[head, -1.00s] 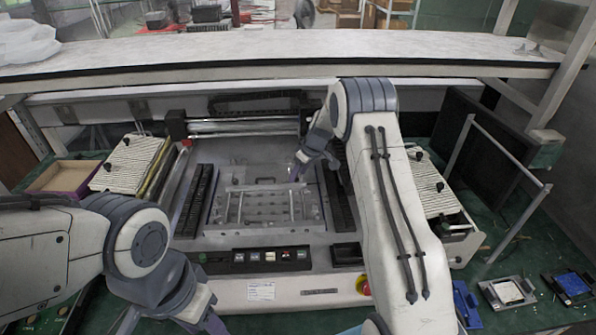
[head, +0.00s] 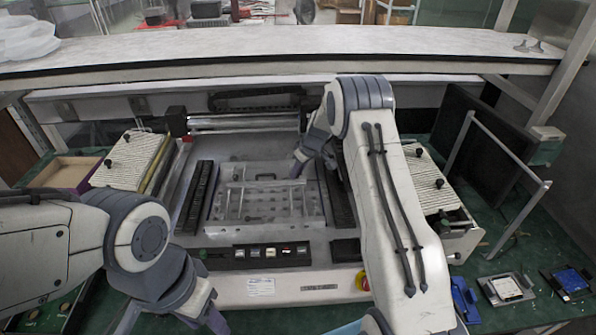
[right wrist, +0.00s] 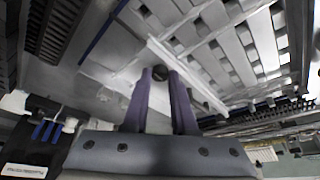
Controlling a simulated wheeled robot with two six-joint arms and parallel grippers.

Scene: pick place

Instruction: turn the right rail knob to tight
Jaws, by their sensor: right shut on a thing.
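The clear fixture plate with its rails (head: 238,212) lies in the middle of the machine. My right gripper (head: 298,170) reaches down to the plate's back right part. In the right wrist view its two fingers (right wrist: 161,74) are shut on a small dark round knob (right wrist: 160,73) beside a pale rail (right wrist: 190,80). The knob is hidden by the gripper in the head view, and its turn angle cannot be read. My left gripper (head: 212,318) is low at the front left, away from the plate; its fingertips are partly cut off by the picture's lower edge.
A row of buttons (head: 270,254) and a red and yellow stop button (head: 362,281) sit along the machine's front. Ribbed side panels (head: 130,160) flank it. A wide pale shelf (head: 280,48) crosses behind. Small blue parts (head: 572,280) lie at the right.

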